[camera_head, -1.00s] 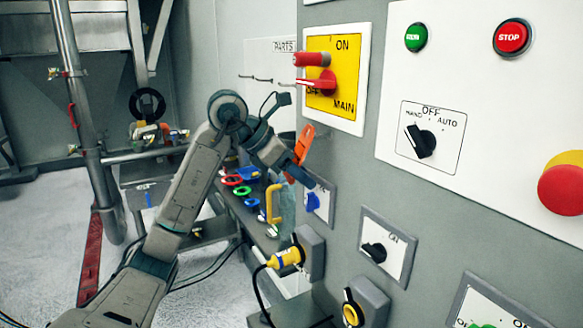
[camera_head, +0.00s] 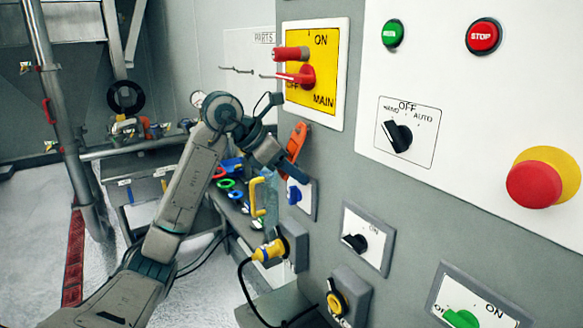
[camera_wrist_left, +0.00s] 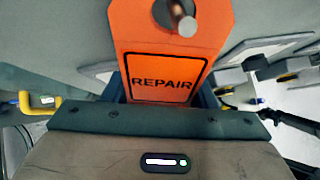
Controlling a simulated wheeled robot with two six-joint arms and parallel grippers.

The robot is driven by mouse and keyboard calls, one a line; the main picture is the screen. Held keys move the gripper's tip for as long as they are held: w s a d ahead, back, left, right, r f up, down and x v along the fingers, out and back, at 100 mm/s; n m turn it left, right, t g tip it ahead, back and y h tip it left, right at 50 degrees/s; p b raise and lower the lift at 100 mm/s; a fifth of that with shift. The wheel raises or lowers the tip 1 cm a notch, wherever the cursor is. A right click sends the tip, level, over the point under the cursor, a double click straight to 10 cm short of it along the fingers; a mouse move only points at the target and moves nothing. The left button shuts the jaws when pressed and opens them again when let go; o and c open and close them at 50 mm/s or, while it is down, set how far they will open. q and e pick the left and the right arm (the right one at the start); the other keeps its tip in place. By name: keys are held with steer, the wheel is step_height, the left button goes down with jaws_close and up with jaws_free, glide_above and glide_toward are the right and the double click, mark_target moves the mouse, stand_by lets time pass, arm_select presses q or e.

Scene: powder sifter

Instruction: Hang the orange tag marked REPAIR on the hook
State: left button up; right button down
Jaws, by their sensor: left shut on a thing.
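The orange tag (camera_head: 296,141) is at the grey panel face, below the yellow MAIN switch plate, upper end leaning right. In the left wrist view the orange tag (camera_wrist_left: 160,55) faces me with REPAIR printed in black. My left gripper (camera_head: 285,176) is shut on its lower end; the gripper (camera_wrist_left: 160,103) also shows in the wrist view. The hook (camera_wrist_left: 186,24), a copper-coloured peg with a rounded end, overlaps the tag's hole. It seems to pass through the hole, but I cannot tell how deep. The hook is not clear in the head view. My right gripper is not in view.
The yellow switch plate (camera_head: 330,78) with red handles is just above the tag. A small blue-knob switch (camera_head: 294,194) is just below. A yellow plug (camera_head: 268,251) and its cable stand lower. A bench (camera_head: 236,212) with coloured items lies behind the arm.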

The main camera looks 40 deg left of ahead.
arm_select(q)
steer(key=o, duration=1)
steer(key=shift+o, duration=0.2)
steer(key=shift+s+a, duration=0.1)
steer(key=b+v, duration=0.3)
steer(key=v, duration=0.7)
steer(key=shift+s+r, duration=0.15)
steer(key=shift+r, duration=0.1)
steer(key=shift+a, duration=0.2)
